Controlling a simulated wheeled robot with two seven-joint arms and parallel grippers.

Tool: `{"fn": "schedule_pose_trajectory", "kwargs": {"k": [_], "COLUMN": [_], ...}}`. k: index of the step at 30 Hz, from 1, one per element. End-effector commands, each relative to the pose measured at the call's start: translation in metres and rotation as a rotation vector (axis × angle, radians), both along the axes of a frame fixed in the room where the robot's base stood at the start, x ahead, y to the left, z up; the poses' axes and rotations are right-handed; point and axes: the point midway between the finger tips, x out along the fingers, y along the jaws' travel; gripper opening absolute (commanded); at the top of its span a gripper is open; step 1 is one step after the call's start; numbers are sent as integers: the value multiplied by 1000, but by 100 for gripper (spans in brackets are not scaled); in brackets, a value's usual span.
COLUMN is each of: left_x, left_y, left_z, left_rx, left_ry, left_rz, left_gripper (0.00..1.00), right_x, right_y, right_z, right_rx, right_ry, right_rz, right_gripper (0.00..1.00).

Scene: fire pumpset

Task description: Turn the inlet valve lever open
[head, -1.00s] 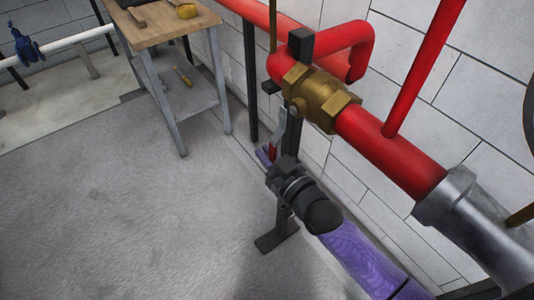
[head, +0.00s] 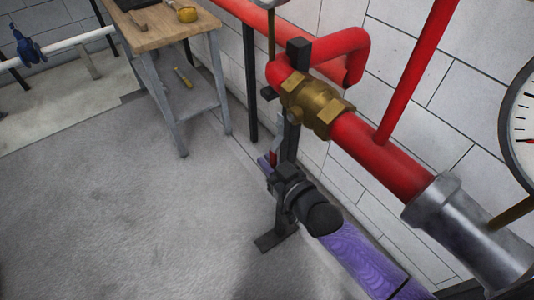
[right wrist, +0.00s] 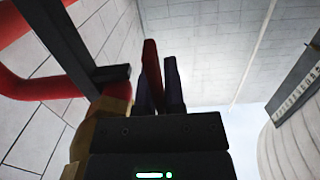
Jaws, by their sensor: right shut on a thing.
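The brass valve body (head: 318,106) sits in the red pipe run in the head view. Its lever (head: 279,136), grey with a red grip end, hangs down below the valve on the left side. My right gripper (head: 268,164) comes up from the lower right, below the valve, with its fingers around the red end of the lever. The right wrist view shows the red grip (right wrist: 152,72) between my two dark right fingers (right wrist: 155,90), which are shut on it. The body of the gripper hides part of the lever. My left gripper is not in view.
Red pipes (head: 385,160) and a grey pipe section (head: 450,215) run along the block wall close to my right arm. A black post (head: 289,140) stands behind the gripper. A gauge (head: 522,120) is at the right edge. A workbench (head: 165,28) stands upper left; the floor between is clear.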

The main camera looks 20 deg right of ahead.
Motion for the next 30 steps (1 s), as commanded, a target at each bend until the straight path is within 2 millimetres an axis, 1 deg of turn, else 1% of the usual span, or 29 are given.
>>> {"fn": "schedule_pose_trajectory", "kwargs": {"k": [1,4,6,15,24,30], "left_x": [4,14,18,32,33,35], "left_y": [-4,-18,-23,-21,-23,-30], "left_z": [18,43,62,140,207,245], "left_rx": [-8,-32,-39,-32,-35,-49], "left_ry": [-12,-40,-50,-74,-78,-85], "left_rz": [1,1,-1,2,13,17], "left_gripper": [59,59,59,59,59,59], "right_x": [-4,-11,-17,-44,-70,-85], "right_y": [-1,-4,-6,-16,-26,-31], "right_z": [8,12,13,21,36,49], "right_rx": [-13,-40,-62,-160,-255,-321], "right_ry": [33,105,164,432,701,878], "right_rz": [0,0,0,0,-1,0], "right_gripper": [0,0,0,0,0,0]}}
